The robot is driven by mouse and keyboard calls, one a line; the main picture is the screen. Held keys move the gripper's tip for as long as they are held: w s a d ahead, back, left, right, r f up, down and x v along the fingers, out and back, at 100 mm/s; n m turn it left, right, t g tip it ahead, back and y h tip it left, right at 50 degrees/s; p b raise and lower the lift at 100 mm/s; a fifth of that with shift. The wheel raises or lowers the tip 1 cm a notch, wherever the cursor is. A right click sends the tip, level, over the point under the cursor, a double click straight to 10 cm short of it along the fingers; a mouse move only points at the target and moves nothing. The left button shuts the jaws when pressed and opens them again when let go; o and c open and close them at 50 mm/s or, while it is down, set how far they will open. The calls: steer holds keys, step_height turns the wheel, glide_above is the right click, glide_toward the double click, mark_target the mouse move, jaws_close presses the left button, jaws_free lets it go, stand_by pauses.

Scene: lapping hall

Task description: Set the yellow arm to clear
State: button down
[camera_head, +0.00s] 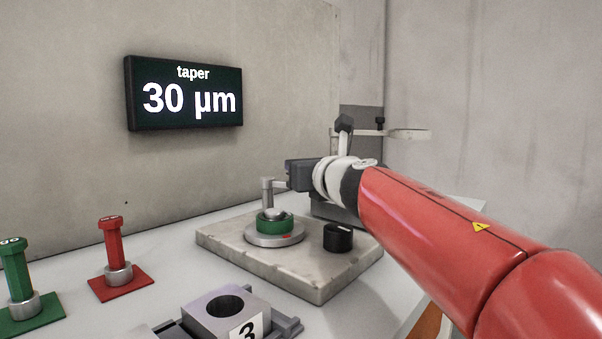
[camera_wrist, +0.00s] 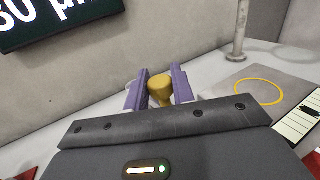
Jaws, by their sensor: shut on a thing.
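The yellow arm's rounded yellow end (camera_wrist: 160,87) shows in the wrist view between the two purple fingers of my gripper (camera_wrist: 161,73). The fingers are shut on it from both sides. The rest of the yellow arm is hidden below my gripper, and I cannot tell its setting. In the head view, the dark body of my gripper (camera_head: 300,173) is beyond the stone block, and its fingers and the yellow arm cannot be made out.
A stone block (camera_head: 325,283) carries a green ring (camera_head: 275,226) and a black knob (camera_head: 338,238). A display (camera_head: 185,94) reads taper 30 µm. Red (camera_head: 113,245) and green (camera_head: 17,265) plugs stand left. A grey holed block (camera_head: 215,318) is in front. A yellow circle (camera_wrist: 258,80) marks a plate.

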steer(key=shift+w+n+y, duration=0.2)
steer(key=shift+n+y, duration=0.1)
steer(key=shift+y, duration=0.1)
stand_by(0.3)
steer(key=c, duration=1.2)
jaws_free()
steer(key=shift+s+d+b, duration=0.1)
steer(key=shift+b, duration=0.2)
steer(key=v, duration=0.7)
steer(key=shift+s+d, duration=0.2)
steer(key=shift+s, duration=0.05)
steer(key=shift+r, duration=0.1)
